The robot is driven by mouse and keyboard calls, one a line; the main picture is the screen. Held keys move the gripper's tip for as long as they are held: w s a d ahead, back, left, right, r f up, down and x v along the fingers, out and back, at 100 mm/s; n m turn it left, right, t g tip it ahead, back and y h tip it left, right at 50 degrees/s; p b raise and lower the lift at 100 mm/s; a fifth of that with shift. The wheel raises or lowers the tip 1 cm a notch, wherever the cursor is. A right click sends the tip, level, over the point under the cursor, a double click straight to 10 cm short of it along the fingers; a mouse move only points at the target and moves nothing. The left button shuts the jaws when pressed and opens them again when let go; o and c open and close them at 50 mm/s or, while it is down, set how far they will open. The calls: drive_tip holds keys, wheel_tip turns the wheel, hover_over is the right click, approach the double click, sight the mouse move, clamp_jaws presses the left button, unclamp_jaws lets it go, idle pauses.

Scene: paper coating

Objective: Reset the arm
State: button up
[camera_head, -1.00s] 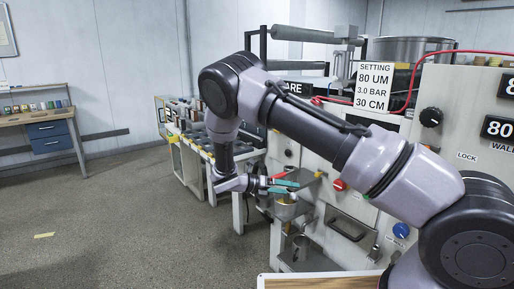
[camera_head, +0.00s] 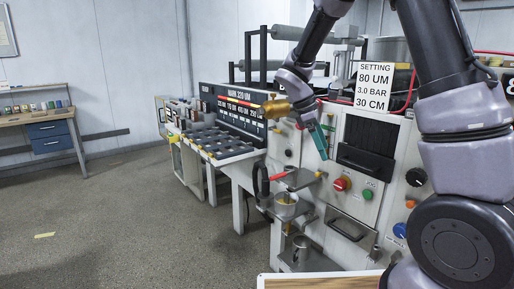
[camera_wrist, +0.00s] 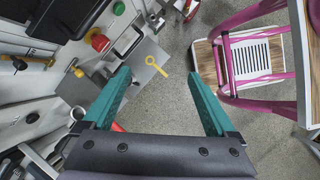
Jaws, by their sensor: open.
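My gripper (camera_head: 322,150) is raised in front of the machine's front panel in the head view, with its teal fingers pointing down. In the wrist view my gripper (camera_wrist: 159,73) has its two teal fingers spread wide apart with nothing held between them. My arm rises from the right side of the head view and bends over at the top, out of the frame, before coming down to the wrist. Part of the arm hides the right side of the machine.
The panel carries a red button (camera_head: 342,184) and a setting sign (camera_head: 374,87). A pink-framed stand (camera_wrist: 250,55) is in the wrist view. Open floor (camera_head: 110,220) lies left.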

drive_tip(key=s+d+r+m+t+y, duration=0.2)
drive_tip(key=s+r+m+t+y, duration=0.1)
drive_tip(key=s+r+m, duration=0.6)
drive_tip(key=s+d+r+m+t+y, duration=0.3)
drive_tip(key=s+r+m+t+y, duration=0.1)
drive_tip(key=s+r+m, duration=0.5)
drive_tip(key=shift+s+m+t, duration=0.4)
drive_tip(key=shift+s, duration=0.25)
drive_tip(key=shift+c, duration=0.4)
